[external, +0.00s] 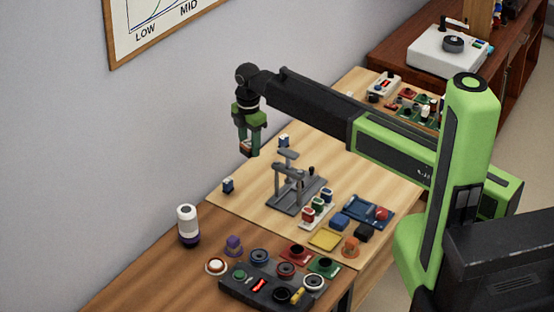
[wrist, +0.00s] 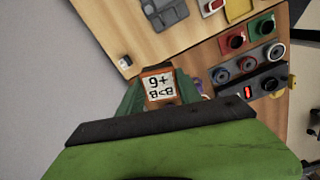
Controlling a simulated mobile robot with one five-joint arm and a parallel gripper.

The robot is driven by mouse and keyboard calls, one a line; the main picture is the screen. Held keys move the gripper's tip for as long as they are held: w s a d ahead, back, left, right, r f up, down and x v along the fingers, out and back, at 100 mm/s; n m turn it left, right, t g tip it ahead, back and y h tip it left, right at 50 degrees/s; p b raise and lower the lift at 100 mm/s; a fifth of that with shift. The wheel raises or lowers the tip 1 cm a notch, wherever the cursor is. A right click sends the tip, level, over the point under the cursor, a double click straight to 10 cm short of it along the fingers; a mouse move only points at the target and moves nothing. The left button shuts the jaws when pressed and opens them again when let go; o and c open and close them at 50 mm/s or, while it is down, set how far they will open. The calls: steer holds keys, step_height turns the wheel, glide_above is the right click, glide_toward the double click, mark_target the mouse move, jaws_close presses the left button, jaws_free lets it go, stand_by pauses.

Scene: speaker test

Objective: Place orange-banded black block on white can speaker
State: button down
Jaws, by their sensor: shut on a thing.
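My gripper (external: 249,150) hangs from the arm, pointing down, high above the wooden table near the wall. It is shut on a small block, whose dark and orange side (external: 246,146) shows between the fingers. In the wrist view the block (wrist: 158,86) shows a white label with black print and an orange edge. The white can speaker (external: 187,222) stands upright near the wall, lower left of my gripper in the external view.
A grey stand (external: 292,185) rises from the table right of my gripper. A dark control panel (external: 262,292) and several coloured parts, including a purple piece (external: 233,246) and a white-orange disc (external: 216,266), lie right of the speaker.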

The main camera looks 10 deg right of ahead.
steer(key=s+a+r+n+p, duration=0.1)
steer(key=s+a+r+n, duration=0.15)
steer(key=s+a, duration=0.6)
steer(key=b, duration=0.7)
glide_above(186, 209)
steer(key=shift+n, duration=0.25)
steer(key=f, duration=0.7)
steer(key=shift+w+d+f, duration=0.15)
steer(key=shift+d+f, duration=0.2)
steer(key=shift+f, duration=0.05)
steer(key=shift+s+a+f, duration=0.1)
steer(key=shift+s+a, duration=0.1)
steer(key=shift+a, duration=0.15)
step_height(186, 209, down, 4)
steer(key=b, duration=0.4)
steer(key=shift+f, duration=0.2)
steer(key=c, duration=0.8)
jaws_free()
steer(key=shift+r, duration=0.15)
step_height(186, 209, up, 12)
steer(key=p, duration=1.2)
steer(key=shift+r, duration=0.2)
